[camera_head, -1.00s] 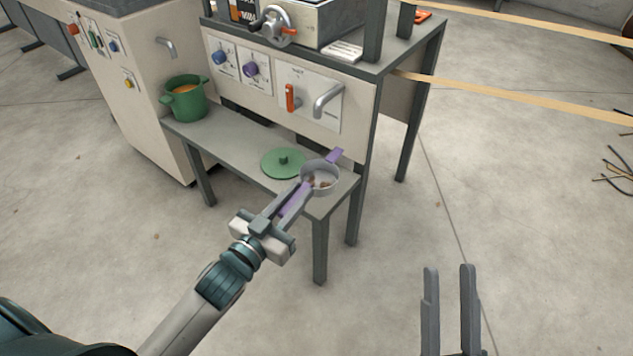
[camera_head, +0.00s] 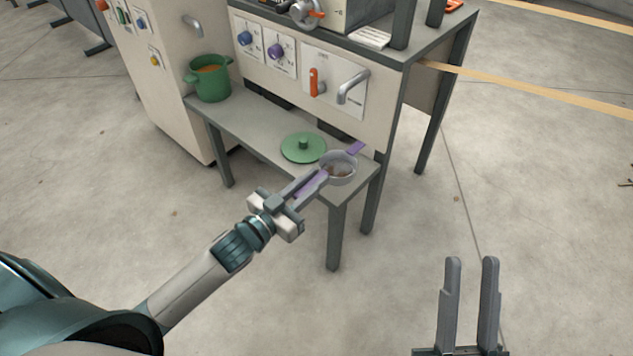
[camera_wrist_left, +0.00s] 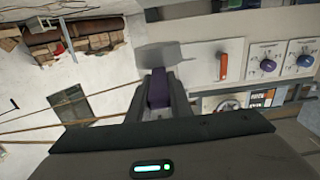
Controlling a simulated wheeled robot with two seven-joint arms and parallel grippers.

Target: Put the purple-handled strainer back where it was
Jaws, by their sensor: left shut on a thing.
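The strainer (camera_head: 340,169) is a grey round bowl with a purple handle and a purple tab on its far rim. Small brown bits show inside it. My left gripper (camera_head: 306,186) is shut on the purple handle, which also shows between the fingers in the left wrist view (camera_wrist_left: 158,90). The bowl is over the right end of the low grey bench (camera_head: 240,124); I cannot tell whether it touches the top. My right gripper (camera_head: 470,300) is open and empty over the floor at lower right.
A green pot (camera_head: 208,78) with orange contents stands at the bench's left end. A panel (camera_head: 300,70) with knobs and an orange lever rises behind. The floor at right is clear.

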